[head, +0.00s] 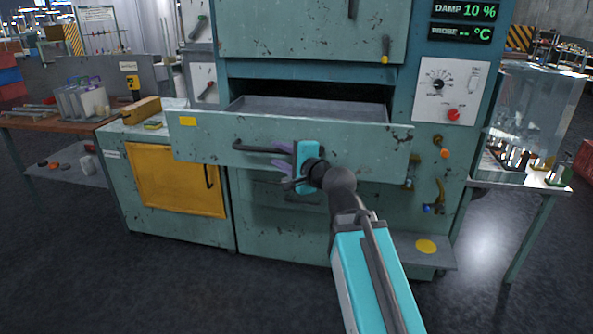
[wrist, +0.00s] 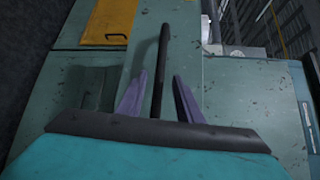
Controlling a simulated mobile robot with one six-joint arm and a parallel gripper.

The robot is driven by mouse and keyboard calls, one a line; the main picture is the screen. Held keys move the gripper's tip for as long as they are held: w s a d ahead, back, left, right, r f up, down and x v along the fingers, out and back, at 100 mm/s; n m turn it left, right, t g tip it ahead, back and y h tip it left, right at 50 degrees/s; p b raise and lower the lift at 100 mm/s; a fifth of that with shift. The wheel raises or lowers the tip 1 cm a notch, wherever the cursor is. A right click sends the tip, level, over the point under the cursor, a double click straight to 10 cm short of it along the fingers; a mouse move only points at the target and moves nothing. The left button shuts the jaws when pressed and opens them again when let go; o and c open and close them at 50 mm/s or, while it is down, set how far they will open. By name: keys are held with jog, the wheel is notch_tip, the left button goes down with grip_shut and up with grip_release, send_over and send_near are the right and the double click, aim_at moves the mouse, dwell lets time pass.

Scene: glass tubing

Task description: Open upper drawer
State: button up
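The upper drawer (head: 220,138) of the green cabinet stands pulled out, and its grey inside (head: 310,108) shows from above. Its dark bar handle (head: 250,149) runs across the front and also shows in the wrist view (wrist: 161,65). My gripper (head: 280,158) is at the right part of this handle. In the wrist view its two purple fingers (wrist: 159,97) stand on either side of the bar, with a visible gap at each side. It is open around the handle and does not appear to clamp it.
A yellow-doored cabinet (head: 175,180) stands to the left. Valves (head: 433,197) and a small shelf with a yellow disc (head: 425,247) are at the right below the drawer. A side table with glassware (head: 515,170) stands further right. The floor in front is clear.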

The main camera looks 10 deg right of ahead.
jog(key=b+v, duration=0.8)
jog(key=b, duration=0.4)
jog(key=shift+b, duration=0.3)
dwell(0.5)
jog(key=shift+s, duration=0.1)
jog(key=shift+f, duration=0.1)
